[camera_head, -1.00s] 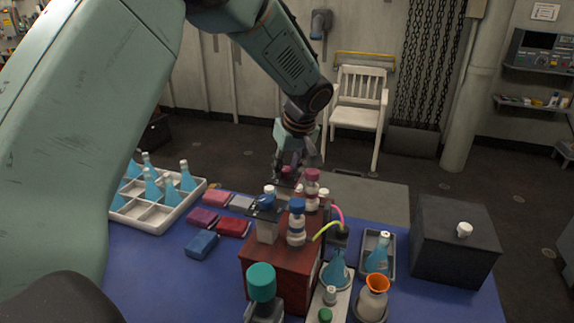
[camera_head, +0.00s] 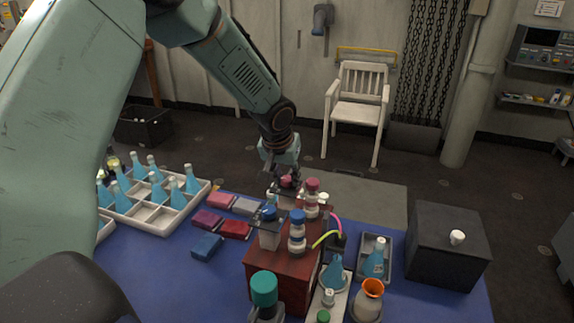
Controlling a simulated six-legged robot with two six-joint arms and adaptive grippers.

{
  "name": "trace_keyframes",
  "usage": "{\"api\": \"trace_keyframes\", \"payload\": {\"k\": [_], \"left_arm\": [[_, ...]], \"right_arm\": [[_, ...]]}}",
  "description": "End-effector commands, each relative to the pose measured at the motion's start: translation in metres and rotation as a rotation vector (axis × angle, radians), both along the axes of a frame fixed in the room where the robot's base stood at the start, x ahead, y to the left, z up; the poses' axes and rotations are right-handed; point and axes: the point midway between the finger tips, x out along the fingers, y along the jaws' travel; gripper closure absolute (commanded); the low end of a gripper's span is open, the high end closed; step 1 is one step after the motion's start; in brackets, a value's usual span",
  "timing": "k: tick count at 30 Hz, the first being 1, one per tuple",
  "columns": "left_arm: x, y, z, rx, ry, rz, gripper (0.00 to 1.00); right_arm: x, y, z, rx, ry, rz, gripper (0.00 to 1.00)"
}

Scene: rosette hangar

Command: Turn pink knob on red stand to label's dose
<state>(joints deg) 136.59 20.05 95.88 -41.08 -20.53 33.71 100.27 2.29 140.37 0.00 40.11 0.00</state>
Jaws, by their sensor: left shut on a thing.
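The red stand (camera_head: 265,262) is a reddish-brown box on the blue table, bearing bottles and dispensers. The pink knob (camera_head: 287,182) is at the back of its top. My left gripper (camera_head: 286,177) reaches down from above and is shut on the pink knob; the fingers partly hide it. Beside it stands a bottle with a dark pink cap (camera_head: 312,185). In front are a blue-capped bottle (camera_head: 297,233) and a dispenser with a blue top (camera_head: 269,213). I cannot make out a label or its dose. My right gripper is not in view.
A white tray of blue flasks (camera_head: 150,218) stands at the left, near red and blue boxes (camera_head: 207,246). A dark box (camera_head: 445,250) with a white knob stands at the right, beyond a flask in a grey tray (camera_head: 376,262).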

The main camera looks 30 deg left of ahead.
Motion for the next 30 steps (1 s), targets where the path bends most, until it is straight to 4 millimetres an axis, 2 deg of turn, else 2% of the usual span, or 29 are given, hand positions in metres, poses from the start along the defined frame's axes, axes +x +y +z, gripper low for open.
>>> {"api": "trace_keyframes", "payload": {"k": [1, 3, 12, 17, 30], "left_arm": [[0.001, 0.001, 0.007, -0.001, -0.002, -0.030, 1.00], [0.001, 0.002, 0.007, -0.001, -0.004, -0.077, 1.00], [0.002, 0.004, 0.005, -0.001, -0.007, -0.267, 1.00], [0.002, 0.004, 0.003, -0.001, -0.009, -0.365, 1.00], [0.003, 0.006, 0.002, 0.003, -0.010, -0.562, 1.00]], "right_arm": [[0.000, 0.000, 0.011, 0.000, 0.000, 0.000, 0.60], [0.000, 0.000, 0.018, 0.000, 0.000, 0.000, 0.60], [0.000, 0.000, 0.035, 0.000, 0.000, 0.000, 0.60], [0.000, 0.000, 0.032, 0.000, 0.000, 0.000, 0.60], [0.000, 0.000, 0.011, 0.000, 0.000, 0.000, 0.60]]}}
